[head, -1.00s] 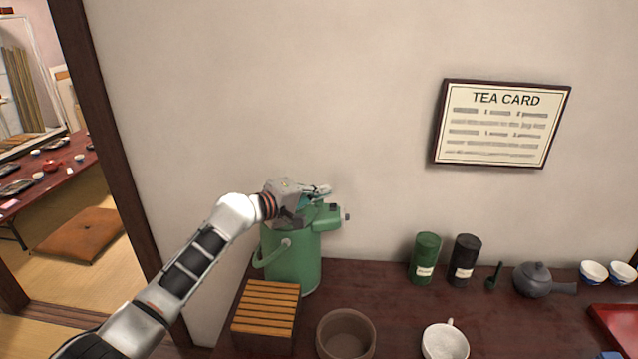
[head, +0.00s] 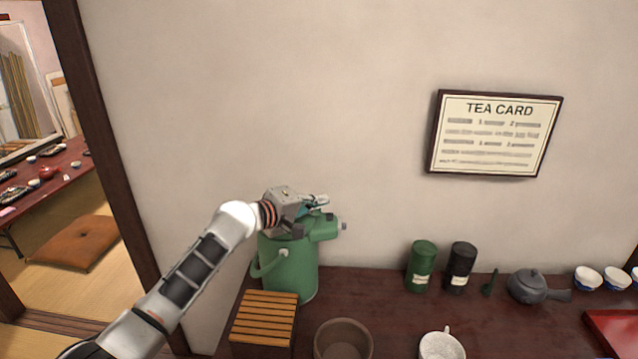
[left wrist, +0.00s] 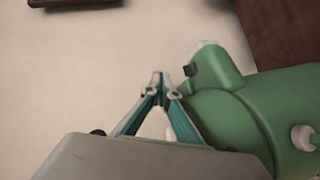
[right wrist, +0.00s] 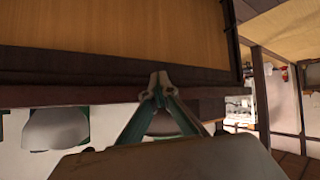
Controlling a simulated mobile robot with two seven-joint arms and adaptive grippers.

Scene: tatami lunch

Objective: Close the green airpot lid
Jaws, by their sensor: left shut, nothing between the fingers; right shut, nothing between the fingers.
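The green airpot (head: 290,268) stands upright at the left end of the dark counter, its handle hanging on its left side. Its green head with the spout (head: 325,228) points right. My left gripper (head: 322,200) is shut and empty at the top of the airpot and hides much of the lid, so I cannot tell whether the lid is fully down. In the left wrist view the airpot (left wrist: 270,105) lies just right of the shut fingertips. My right gripper (right wrist: 160,82) is shut and empty, away from the airpot and outside the head view.
A slatted wooden box (head: 264,318), a brown bowl (head: 343,340) and a white cup (head: 441,346) stand in front on the counter. A green canister (head: 422,267), a black canister (head: 460,268) and a grey teapot (head: 530,286) are further right. The wall is close behind.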

